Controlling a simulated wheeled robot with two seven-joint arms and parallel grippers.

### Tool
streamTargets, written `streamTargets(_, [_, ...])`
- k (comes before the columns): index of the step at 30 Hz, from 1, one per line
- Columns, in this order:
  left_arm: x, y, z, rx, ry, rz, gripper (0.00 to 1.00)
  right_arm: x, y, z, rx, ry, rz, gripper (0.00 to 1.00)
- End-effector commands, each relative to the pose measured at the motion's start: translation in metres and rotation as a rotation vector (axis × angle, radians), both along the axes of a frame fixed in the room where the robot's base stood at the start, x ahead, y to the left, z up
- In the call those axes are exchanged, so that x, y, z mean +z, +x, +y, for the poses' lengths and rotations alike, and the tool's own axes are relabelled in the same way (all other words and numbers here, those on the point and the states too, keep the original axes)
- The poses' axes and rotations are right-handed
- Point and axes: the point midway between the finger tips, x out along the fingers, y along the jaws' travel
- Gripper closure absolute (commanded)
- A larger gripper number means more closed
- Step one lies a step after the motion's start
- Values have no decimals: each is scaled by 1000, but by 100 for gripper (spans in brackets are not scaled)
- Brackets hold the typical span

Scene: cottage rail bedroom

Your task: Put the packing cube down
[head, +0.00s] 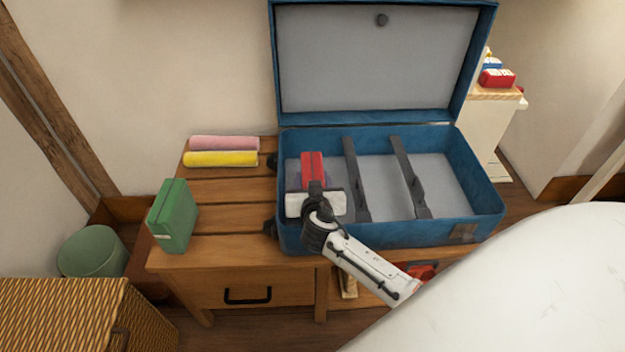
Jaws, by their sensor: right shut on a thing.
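A red packing cube (312,163) is upright in the left part of the open blue suitcase (390,238). My right gripper (316,187) reaches in over the suitcase's front wall and is shut on the red packing cube. The gripper hides the cube's near and lower parts, so I cannot tell whether it touches the suitcase floor. A green packing cube (172,216) stands upright on the wooden bench (235,219), left of the suitcase. My left gripper is not in view.
Two dark straps (357,180) cross the suitcase floor; the space right of the cube is clear. A yellow roll (221,158) and a pink roll (238,143) lie at the bench's back. A white side stand (487,130) holds red and blue items at right.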

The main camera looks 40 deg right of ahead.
Motion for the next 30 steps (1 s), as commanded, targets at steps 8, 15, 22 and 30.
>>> streamTargets(8, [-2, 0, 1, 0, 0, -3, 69, -3, 0, 0, 0, 1, 1, 36])
streamTargets(15, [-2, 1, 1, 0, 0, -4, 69, -3, 0, 0, 0, 1, 1, 36])
streamTargets(22, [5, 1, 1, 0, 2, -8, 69, 5, -10, 7, 1, 3, 2, 36])
streamTargets(30, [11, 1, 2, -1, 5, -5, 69, 27, -57, 35, 0, 5, 2, 36])
